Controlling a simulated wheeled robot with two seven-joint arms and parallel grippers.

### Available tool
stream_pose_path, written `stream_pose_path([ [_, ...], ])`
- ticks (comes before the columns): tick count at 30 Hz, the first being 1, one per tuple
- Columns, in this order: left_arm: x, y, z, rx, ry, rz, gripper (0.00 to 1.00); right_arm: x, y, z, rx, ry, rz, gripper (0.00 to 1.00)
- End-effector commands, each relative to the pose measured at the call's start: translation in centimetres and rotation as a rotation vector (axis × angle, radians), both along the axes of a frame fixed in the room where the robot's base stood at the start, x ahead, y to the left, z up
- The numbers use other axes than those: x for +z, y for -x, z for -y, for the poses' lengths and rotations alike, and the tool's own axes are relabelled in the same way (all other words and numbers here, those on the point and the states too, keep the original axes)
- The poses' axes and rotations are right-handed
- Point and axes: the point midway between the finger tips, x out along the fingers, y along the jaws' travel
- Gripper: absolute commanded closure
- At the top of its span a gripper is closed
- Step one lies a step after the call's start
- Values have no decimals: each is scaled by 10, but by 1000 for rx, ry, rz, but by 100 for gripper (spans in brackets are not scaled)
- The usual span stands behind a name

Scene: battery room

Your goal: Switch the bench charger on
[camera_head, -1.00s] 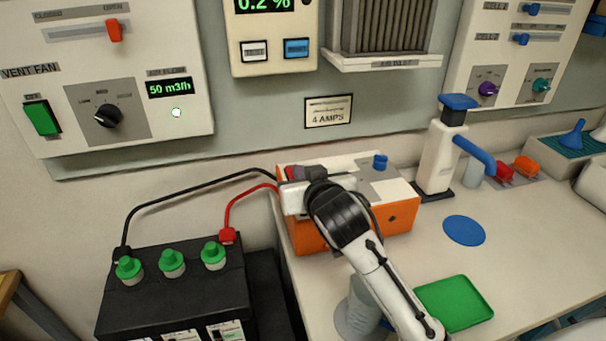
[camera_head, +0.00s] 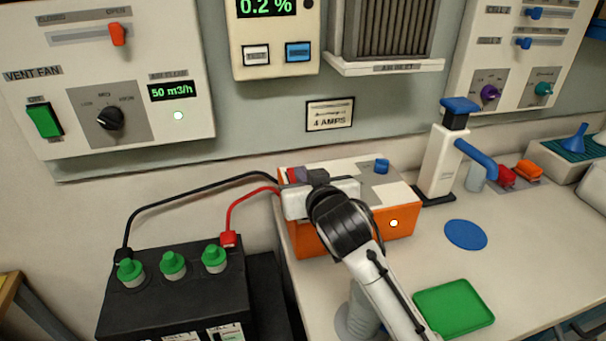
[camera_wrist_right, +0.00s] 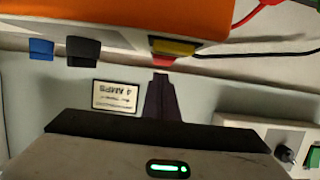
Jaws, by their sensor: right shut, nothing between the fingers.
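The bench charger is an orange box (camera_head: 402,221) with a pale top, at the back left of the bench in the head view. A small round lamp on its front glows white. My right gripper (camera_head: 301,176) is shut and empty at the charger's top left; its body hides part of the top. In the right wrist view, the charger (camera_wrist_right: 130,12) hangs upside down at the top. The shut dark fingers (camera_wrist_right: 160,78) point at a red and yellow switch (camera_wrist_right: 172,49), with their tips just short of or touching it; I cannot tell which. My left gripper is out of view.
A black battery (camera_head: 180,290) with green caps stands left, joined to the charger by red and black leads (camera_head: 229,212). A blue knob (camera_head: 382,165) sits on the charger's top.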

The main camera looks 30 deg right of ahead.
Motion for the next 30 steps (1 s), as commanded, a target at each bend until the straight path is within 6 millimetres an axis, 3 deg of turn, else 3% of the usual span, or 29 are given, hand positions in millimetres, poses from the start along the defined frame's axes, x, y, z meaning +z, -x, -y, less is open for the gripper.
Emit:
stream_pose_path([
  [8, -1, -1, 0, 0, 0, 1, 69, 5, 0, -1, 2, -1, 2, 100],
  [14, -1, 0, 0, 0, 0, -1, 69, 39, 0, -7, 9, -3, 9, 100],
  [24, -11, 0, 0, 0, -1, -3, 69, 47, 72, -22, 12, -2, -1, 100],
  [30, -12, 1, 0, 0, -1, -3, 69, 50, 94, -26, 11, -1, 0, 100],
])
